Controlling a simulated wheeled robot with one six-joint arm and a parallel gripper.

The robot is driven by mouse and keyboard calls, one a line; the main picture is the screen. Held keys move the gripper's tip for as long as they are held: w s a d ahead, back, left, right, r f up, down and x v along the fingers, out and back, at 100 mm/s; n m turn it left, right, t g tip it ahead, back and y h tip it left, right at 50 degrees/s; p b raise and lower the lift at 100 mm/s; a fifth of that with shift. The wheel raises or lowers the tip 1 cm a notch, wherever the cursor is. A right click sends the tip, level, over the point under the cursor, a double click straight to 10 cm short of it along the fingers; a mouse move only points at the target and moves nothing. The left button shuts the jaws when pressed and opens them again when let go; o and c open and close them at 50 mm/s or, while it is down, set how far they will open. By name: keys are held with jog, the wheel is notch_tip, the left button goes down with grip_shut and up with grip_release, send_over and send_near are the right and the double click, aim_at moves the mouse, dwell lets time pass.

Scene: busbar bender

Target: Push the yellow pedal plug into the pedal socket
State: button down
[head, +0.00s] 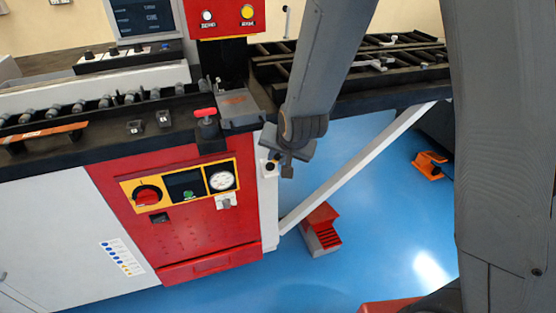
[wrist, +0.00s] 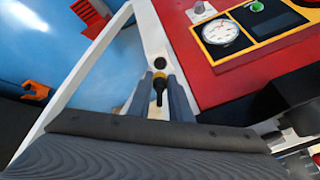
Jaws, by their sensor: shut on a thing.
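My gripper (wrist: 160,82) is shut on the yellow pedal plug (wrist: 159,87), which shows as a small dark and yellowish piece between the two grey fingers in the wrist view. Just beyond the fingertips, a round black opening (wrist: 161,62), apparently the pedal socket, sits on the white side panel. A small gap seems to show between plug and opening. In the head view my gripper (head: 287,168) is beside the machine's white panel edge, where a dark round spot (head: 270,167) shows. The plug cannot be made out there.
The red cabinet front (head: 190,215) with its gauge and knob panel is left of my gripper. A red foot pedal (head: 322,230) and an orange item (head: 430,165) are on the open blue floor.

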jog(key=shift+s, duration=0.15)
dwell(0.3)
jog(key=shift+a+f+m, duration=0.1)
jog(key=shift+f+m, duration=0.05)
jog(key=shift+m, duration=0.15)
jog(key=shift+b+x, duration=1.8)
jog(key=shift+x, duration=1)
jog(key=shift+b+x, duration=0.55)
jog(key=shift+x, duration=0.65)
jog(key=c, duration=1.5)
grip_release()
jog(key=shift+c, duration=0.2)
jog(key=shift+v, duration=3.9)
